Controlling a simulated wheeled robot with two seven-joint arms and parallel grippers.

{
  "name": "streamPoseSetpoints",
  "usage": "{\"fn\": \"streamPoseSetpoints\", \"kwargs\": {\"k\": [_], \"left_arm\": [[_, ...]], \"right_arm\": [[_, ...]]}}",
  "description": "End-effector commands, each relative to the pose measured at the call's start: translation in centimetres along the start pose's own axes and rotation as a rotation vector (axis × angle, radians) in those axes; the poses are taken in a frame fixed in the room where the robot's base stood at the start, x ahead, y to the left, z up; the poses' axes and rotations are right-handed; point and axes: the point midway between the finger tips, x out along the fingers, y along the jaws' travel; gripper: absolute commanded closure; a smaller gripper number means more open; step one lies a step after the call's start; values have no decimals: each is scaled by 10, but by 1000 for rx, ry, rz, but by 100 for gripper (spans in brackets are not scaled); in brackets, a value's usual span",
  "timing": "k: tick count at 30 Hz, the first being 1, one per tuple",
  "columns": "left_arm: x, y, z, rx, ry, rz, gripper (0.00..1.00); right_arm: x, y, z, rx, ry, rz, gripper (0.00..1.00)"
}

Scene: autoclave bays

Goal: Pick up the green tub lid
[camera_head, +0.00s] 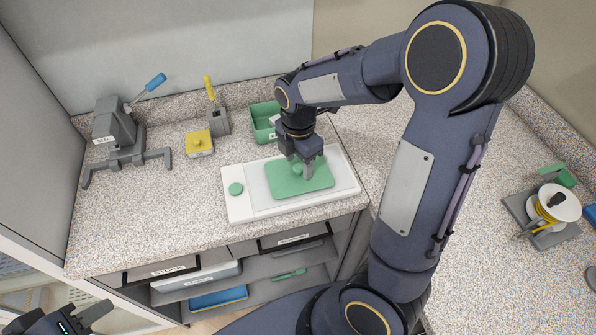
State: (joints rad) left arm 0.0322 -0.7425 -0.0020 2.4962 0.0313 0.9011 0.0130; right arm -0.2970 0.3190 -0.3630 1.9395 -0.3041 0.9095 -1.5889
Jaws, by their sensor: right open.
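The green tub lid (318,182) is a flat rounded rectangle with a small raised knob. It lies on a white tray-like board (347,182) on the speckled counter. My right gripper (300,168) points down over the lid, with its fingers open at the knob. The fingers partly hide the knob, and I cannot tell whether they touch it. An open green tub (262,122) stands behind, partly hidden by my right arm. My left gripper (72,318) is at the bottom left corner, away from the lid and partly cut off.
A yellow block (199,143), a grey holder (217,122) and a grey lever device (119,130) stand to the left. A cable reel (556,205) is far right. The counter's front left is clear.

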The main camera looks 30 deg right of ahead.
Motion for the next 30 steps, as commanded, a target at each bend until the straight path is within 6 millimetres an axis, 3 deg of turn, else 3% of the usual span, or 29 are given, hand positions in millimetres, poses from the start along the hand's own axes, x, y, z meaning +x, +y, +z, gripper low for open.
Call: {"fn": "streamPoseSetpoints", "kwargs": {"k": [9, 20, 30], "left_arm": [[0, 0, 0, 0, 0, 0, 64], [0, 0, 0, 0, 0, 0, 64], [0, 0, 0, 0, 0, 0, 64]], "right_arm": [[9, 0, 0, 2, 0, 2, 49], [8, 0, 0, 2, 0, 2, 95], [5, 0, 0, 2, 1, 3, 97]]}}
